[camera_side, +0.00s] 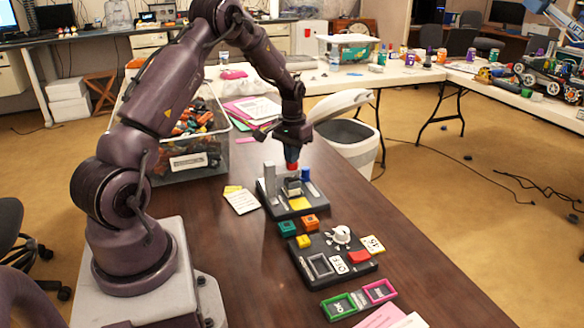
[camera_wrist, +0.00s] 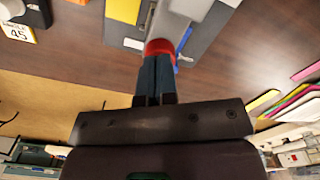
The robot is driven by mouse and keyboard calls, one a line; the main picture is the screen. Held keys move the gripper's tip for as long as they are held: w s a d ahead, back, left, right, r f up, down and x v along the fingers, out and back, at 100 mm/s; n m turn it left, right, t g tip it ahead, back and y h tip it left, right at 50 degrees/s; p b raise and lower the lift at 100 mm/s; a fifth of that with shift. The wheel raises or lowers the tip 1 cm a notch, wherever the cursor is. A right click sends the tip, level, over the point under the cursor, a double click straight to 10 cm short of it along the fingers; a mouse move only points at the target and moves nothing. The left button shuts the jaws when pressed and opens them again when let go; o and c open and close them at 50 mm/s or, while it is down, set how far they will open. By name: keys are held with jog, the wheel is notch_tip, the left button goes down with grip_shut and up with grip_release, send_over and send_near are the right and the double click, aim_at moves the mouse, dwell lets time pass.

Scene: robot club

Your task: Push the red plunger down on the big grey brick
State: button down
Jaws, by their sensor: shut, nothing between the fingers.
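The red plunger (camera_side: 293,167) shows as a small red cap above the big grey brick (camera_side: 292,187) on a dark board (camera_side: 282,211). In the wrist view the red plunger (camera_wrist: 159,46) lies right at my fingertips and is partly hidden by them. My gripper (camera_side: 291,160) is shut and empty, pointing down over the plunger. In the wrist view my gripper (camera_wrist: 156,62) also shows with its fingers together. The tips look in contact with the red cap or very close to it; I cannot tell which.
On the same board stand a tall grey post (camera_side: 270,181), a blue piece (camera_side: 306,174) and a yellow block (camera_side: 299,203). A second dark board (camera_side: 312,263) with a white knob (camera_side: 341,235) lies in front. Green (camera_side: 287,228) and orange (camera_side: 310,222) blocks sit between the boards.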

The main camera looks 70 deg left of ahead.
aim_at(288, 172)
jog(key=shift+r, duration=3.5)
jog(key=s+d+r+m+t, duration=0.2)
jog(key=s+d+r, duration=0.3)
jog(key=d, duration=0.4)
jog(key=s+d+r+m+t, duration=0.1)
jog(key=s+d+r, duration=0.4)
jog(key=d, duration=0.5)
jog(key=s+d+r+m+t, duration=0.2)
jog(key=s+d+r, duration=0.4)
jog(key=d, duration=0.4)
jog(key=shift+s+d+m+t, duration=0.3)
jog(key=shift+s+m, duration=0.2)
jog(key=shift+s, duration=0.2)
